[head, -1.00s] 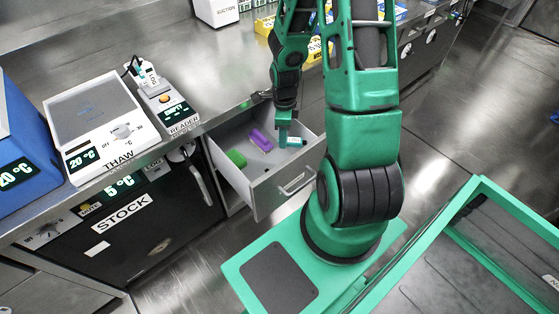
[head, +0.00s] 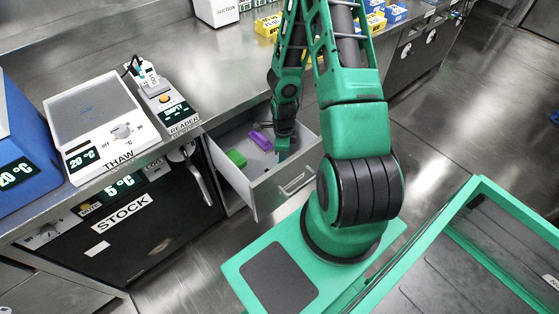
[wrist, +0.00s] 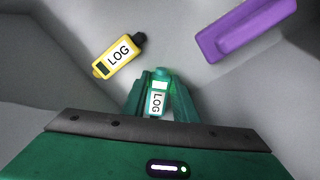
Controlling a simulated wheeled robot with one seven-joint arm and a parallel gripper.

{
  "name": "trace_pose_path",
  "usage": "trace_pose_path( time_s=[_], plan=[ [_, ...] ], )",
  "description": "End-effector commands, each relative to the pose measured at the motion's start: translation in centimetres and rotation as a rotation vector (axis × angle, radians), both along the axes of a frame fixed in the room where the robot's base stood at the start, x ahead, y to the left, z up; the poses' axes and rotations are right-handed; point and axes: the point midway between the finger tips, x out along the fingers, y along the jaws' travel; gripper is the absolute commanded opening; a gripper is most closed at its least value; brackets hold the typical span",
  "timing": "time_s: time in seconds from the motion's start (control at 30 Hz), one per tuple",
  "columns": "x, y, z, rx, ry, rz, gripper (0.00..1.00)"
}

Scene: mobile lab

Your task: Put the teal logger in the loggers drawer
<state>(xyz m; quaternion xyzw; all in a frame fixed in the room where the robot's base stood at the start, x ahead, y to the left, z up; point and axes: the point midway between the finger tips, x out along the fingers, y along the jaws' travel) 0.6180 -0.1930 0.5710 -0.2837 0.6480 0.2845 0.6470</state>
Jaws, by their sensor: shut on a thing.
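The teal logger (wrist: 158,101), with a "LOG" label and a small screen, is between the fingers of my gripper (wrist: 159,88) in the wrist view. My gripper is shut on it. In the head view my gripper (head: 283,148) reaches down inside the open drawer (head: 268,196), near its right side. The logger's underside is hidden, so I cannot tell whether it touches the drawer floor. A yellow logger (wrist: 118,55) with a dark end lies in the drawer, ahead and to the left in the wrist view. No label shows on the drawer.
The thaw unit (head: 105,125) and reader (head: 168,104) stand on the counter. The stock door (head: 125,215) is left of the drawer.

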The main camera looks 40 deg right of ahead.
Motion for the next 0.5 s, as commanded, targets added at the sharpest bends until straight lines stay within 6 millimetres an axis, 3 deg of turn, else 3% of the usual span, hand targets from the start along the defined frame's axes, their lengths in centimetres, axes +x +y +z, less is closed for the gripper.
trace_pose_path(
  time_s=[0.1,0.43,0.47,0.5],
  plan=[
    [-0.05,-0.01,-0.86,0.000,0.000,0.000,0.04],
    [-0.04,-0.03,-1.09,0.000,0.000,-0.001,0.04],
    [-0.04,-0.03,-1.13,0.000,0.000,-0.001,0.28],
    [-0.04,-0.04,-1.09,0.000,0.000,-0.001,0.38]
  ],
)
